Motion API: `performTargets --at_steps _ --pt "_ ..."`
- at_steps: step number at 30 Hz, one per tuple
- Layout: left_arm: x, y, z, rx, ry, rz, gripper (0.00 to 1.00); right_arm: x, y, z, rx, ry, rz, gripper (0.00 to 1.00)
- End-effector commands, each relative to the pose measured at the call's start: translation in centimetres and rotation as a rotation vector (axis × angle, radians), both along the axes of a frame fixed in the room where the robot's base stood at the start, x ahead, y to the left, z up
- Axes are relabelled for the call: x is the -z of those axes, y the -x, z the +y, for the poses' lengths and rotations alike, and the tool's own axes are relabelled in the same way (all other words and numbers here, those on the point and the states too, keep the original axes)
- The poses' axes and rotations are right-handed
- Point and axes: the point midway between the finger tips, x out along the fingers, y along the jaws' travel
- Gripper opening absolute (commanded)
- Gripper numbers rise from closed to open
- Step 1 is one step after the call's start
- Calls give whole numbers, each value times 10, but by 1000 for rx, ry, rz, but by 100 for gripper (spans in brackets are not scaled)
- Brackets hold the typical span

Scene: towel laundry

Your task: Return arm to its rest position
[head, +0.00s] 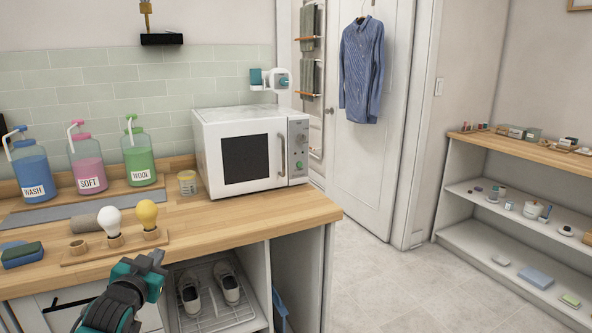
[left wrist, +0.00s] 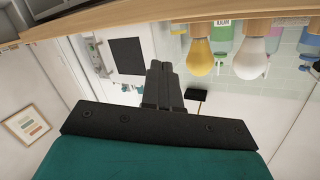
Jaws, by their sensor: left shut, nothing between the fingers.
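My left gripper (head: 151,260) is at the lower left of the head view, in front of the wooden counter's front edge. Its dark fingers are shut with nothing between them. In the left wrist view the shut fingers (left wrist: 163,85) point toward the microwave and bulbs, which appear upside down. My right gripper is not in either view.
A wooden counter (head: 270,214) holds a white microwave (head: 210,140), several pump bottles, a white bulb (head: 109,219) and a yellow bulb (head: 147,214) on a wooden holder. Shoes (head: 228,284) sit on a rack below. Open floor (head: 385,285) lies to the right, before low shelves (head: 480,235).

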Motion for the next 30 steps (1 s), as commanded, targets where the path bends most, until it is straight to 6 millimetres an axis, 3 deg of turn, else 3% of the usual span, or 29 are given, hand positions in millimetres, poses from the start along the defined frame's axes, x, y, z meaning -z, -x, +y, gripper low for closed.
performTargets --at_steps 1,6,12,15,18,22,26,30 --pt "25 17 -11 17 11 37 0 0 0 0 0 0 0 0" --pt "93 80 -46 62 53 148 0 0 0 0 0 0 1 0" --pt "156 168 -83 104 118 279 0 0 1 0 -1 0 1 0" --pt "178 215 -100 115 155 344 0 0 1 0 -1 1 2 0" --pt "192 257 -113 122 191 401 0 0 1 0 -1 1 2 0" --pt "202 299 -125 122 226 458 0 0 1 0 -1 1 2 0" --pt "205 322 -131 121 248 488 0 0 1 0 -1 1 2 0" --pt "206 328 -133 120 254 496 0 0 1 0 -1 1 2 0"
